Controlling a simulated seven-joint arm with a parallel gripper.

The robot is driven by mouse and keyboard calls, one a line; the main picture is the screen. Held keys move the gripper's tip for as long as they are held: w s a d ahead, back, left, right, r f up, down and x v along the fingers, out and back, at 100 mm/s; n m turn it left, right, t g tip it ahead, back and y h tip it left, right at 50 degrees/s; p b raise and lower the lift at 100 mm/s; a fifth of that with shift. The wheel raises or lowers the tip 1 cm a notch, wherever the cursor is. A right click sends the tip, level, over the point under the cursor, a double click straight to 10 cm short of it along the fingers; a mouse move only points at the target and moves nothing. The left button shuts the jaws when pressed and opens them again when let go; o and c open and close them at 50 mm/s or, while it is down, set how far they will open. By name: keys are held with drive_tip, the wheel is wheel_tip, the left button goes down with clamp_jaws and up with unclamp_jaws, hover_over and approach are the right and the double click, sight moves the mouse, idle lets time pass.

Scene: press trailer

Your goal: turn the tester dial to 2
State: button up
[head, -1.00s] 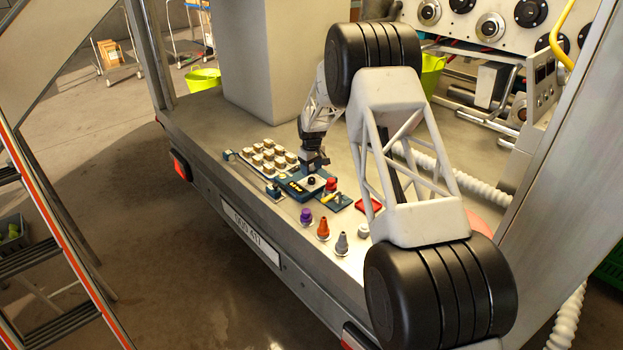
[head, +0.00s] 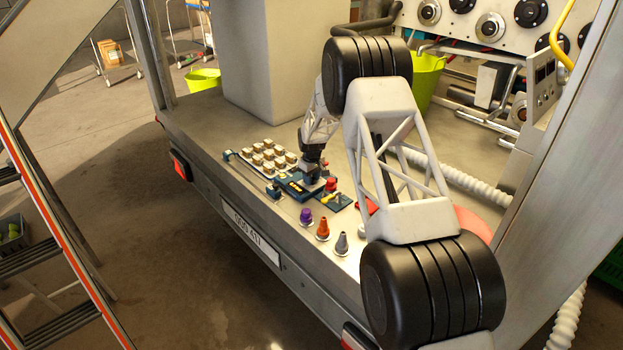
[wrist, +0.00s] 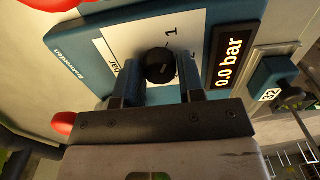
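The blue tester (head: 294,188) lies on the trailer deck; my gripper (head: 312,182) is over it and hides the dial in the head view. In the wrist view the tester (wrist: 78,52) has a white face with a printed 1, part of another mark at the dial's right, and a display (wrist: 229,55) reading 0.0 bar. The round black dial (wrist: 160,66) lies between and just beyond the fingertips of my gripper (wrist: 162,88). I cannot make out the dial's pointer.
A tray of several pale blocks (head: 268,155) is left of the tester. Purple (head: 306,216), orange (head: 323,230) and grey (head: 342,244) cone-shaped fittings stand near the deck's front edge. A small mat with tools (head: 336,201) lies to the right. A large pale box (head: 265,60) stands behind.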

drive_tip(key=c, duration=0.4)
drive_tip(key=shift+c, duration=0.2)
drive_tip(key=shift+m, duration=0.3)
drive_tip(key=m, duration=1.1)
idle(0.4)
drive_tip(key=o, duration=0.9)
drive_tip(key=shift+r, duration=0.1)
